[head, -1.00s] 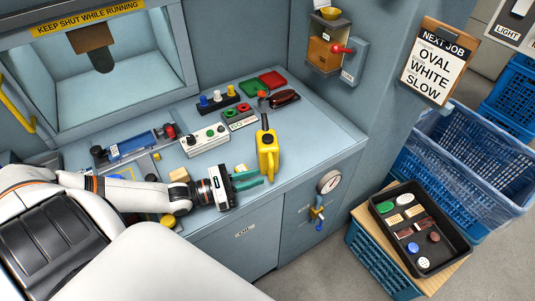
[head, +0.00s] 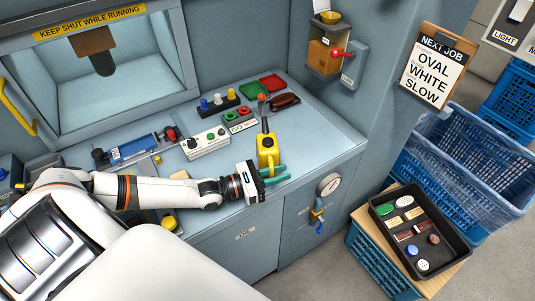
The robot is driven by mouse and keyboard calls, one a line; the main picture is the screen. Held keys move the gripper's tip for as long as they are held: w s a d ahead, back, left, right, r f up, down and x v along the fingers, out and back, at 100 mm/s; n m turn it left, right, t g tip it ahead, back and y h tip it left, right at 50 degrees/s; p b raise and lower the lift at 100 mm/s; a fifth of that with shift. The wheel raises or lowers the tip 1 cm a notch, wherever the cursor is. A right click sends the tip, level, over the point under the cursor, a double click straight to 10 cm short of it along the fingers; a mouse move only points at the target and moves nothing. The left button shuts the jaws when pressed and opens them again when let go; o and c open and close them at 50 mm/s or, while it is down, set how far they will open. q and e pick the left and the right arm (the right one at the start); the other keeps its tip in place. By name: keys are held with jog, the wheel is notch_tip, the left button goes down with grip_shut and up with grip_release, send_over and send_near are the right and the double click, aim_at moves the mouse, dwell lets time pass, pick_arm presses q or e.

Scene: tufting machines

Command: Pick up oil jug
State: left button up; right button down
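The oil jug (head: 267,143) is yellow with a dark and orange-tipped spout. It stands upright near the front edge of the blue-grey machine worktop. My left gripper (head: 277,175) reaches in from the left, low in front of the jug. Its two green fingers point right with a small gap between them, so it looks open. The gripper hides the jug's base, and the fingers overlap or pass close to its lower body. I cannot tell whether they touch it. My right gripper is not in view.
Behind the jug are a white button box (head: 205,143), a row of coloured knobs (head: 218,101), and red and green trays (head: 271,83). A gauge (head: 329,185) sits on the front panel. A black tray (head: 458,245) of small parts stands right, below blue crates (head: 465,160).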

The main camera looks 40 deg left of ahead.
pick_arm(q)
grip_shut()
jog(key=shift+r, duration=0.1)
notch_tip(320, 180, up, 10)
jog(key=shift+p, duration=0.3)
dwell(0.8)
